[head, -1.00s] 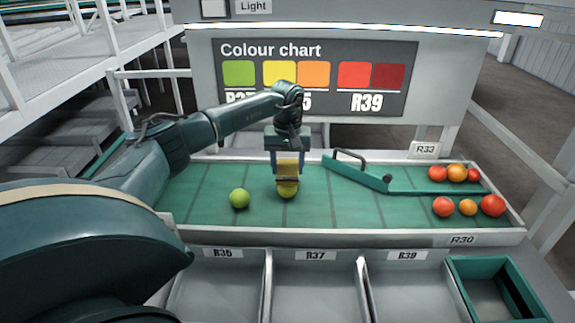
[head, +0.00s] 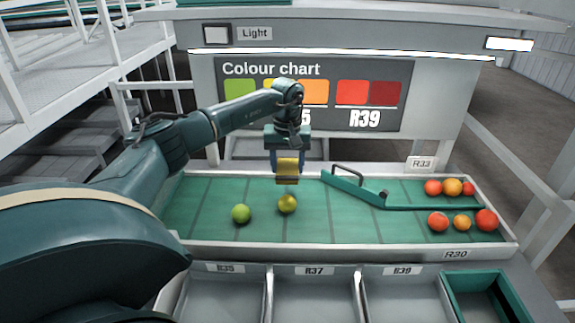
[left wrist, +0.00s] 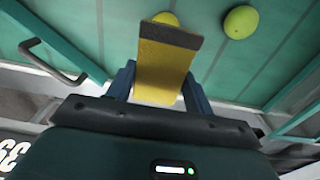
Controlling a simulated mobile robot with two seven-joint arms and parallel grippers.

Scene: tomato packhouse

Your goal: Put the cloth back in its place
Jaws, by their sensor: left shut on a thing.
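The cloth (head: 287,165) is a small yellow folded piece with a darker lower edge. My left gripper (head: 287,172) is shut on it and holds it above the green sorting belt (head: 340,222), just behind a yellow-green tomato (head: 287,204). In the left wrist view the cloth (left wrist: 164,62) hangs between the two fingers, and its top end shows a brownish band. The tomato shows beyond it, partly hidden by the cloth. My right gripper is not in view.
A green tomato (head: 241,214) lies left on the belt. A green diverter bar with a handle (head: 350,184) crosses the belt, and several red and orange tomatoes lie to its right. Grey bins (head: 315,290) and an empty green-rimmed crate (head: 462,282) stand in front.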

